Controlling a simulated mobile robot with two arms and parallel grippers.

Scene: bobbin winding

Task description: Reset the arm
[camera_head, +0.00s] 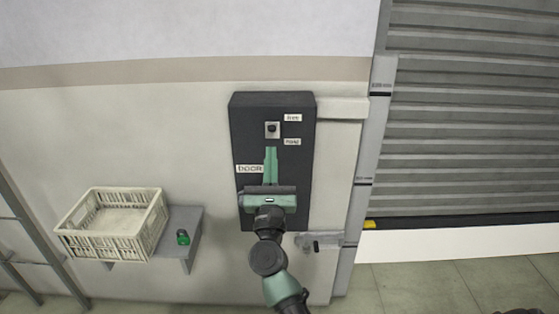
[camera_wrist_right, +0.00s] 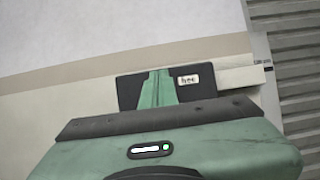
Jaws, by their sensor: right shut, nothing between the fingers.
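My right gripper (camera_head: 270,152) is in front of a black wall-mounted control box (camera_head: 300,195). Its green fingers are shut and empty, and point up toward a small switch (camera_head: 272,130) on a light plate. I cannot tell whether the fingertips touch the box. In the right wrist view, the shut fingers (camera_wrist_right: 157,75) cover the middle of the black box (camera_wrist_right: 127,92), and the switch is hidden behind them. My left gripper is not in view.
A cream crate (camera_head: 112,243) and a small green item (camera_head: 183,237) are on a grey wall shelf (camera_head: 190,218) at left. A grey roller shutter (camera_head: 470,140) is at right. A lever handle (camera_head: 322,242) is right of my right arm. Floor shows at lower right.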

